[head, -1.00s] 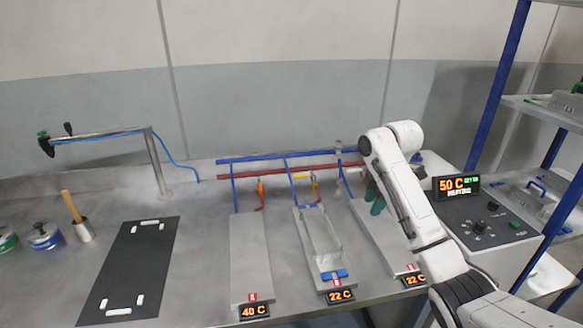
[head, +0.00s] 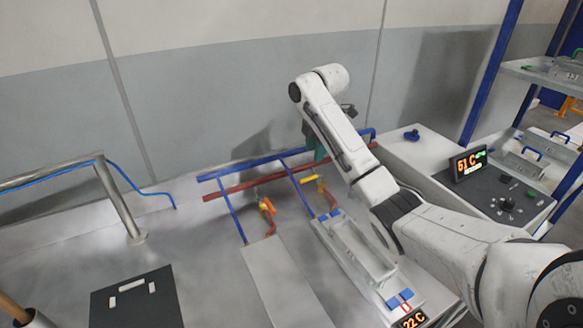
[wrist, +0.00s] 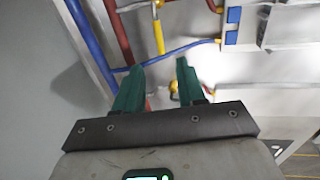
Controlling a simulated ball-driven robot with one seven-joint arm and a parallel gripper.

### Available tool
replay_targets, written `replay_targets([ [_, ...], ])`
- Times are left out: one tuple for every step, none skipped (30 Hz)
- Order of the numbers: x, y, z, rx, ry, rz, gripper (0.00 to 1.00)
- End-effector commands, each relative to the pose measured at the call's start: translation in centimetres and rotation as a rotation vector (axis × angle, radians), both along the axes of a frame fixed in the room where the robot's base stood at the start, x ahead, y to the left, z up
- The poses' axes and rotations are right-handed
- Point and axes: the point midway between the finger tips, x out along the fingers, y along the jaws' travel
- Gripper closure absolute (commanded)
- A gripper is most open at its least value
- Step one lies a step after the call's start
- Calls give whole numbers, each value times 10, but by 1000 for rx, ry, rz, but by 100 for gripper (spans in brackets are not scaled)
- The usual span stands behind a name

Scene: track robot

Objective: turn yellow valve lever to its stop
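The yellow valve lever (head: 311,178) sits on the pipework behind the middle tray, left of my arm in the head view. In the wrist view a yellow lever (wrist: 158,37) stands just above the gap between my fingertips, apart from them. A second small yellow part (wrist: 174,90) shows between the fingers, close beside the right one; what it belongs to is unclear. My gripper (wrist: 158,68) has green fingers spread apart with nothing held between them. In the head view the gripper (head: 318,148) is partly hidden behind my arm, above the pipes to the right of the lever.
A blue pipe (head: 235,172) and a red pipe (head: 243,186) run along the bench's back. An orange lever (head: 266,208) is to the left. A tray (head: 352,250) and a grey plate (head: 283,285) lie in front. A control box (head: 495,190) stands at right.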

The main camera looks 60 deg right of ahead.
Motion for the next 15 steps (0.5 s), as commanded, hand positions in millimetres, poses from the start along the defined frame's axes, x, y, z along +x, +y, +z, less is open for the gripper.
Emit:
replay_targets([
  [0, 0, -2, 1, 2, -1, 60],
  [0, 0, -3, 1, 2, -1, 60],
  [0, -1, -6, 2, 2, -1, 60],
  [1, -1, -9, 3, 2, -1, 60],
  [1, -1, -12, 3, 2, -1, 60],
  [2, -1, -18, 4, 5, -1, 60],
  [3, -2, -22, 3, 4, 0, 60],
  [4, -2, -27, 3, 4, 0, 60],
  [5, -3, -34, 4, 4, -1, 60],
  [6, -3, -39, 4, 5, 0, 60],
  [7, -4, -45, 3, 4, 0, 60],
  [8, -5, -52, 3, 5, -1, 60],
  [9, -5, -58, 3, 4, -1, 60],
  [9, -6, -63, 3, 5, -1, 60],
  [11, -7, -70, 3, 4, -1, 60],
])
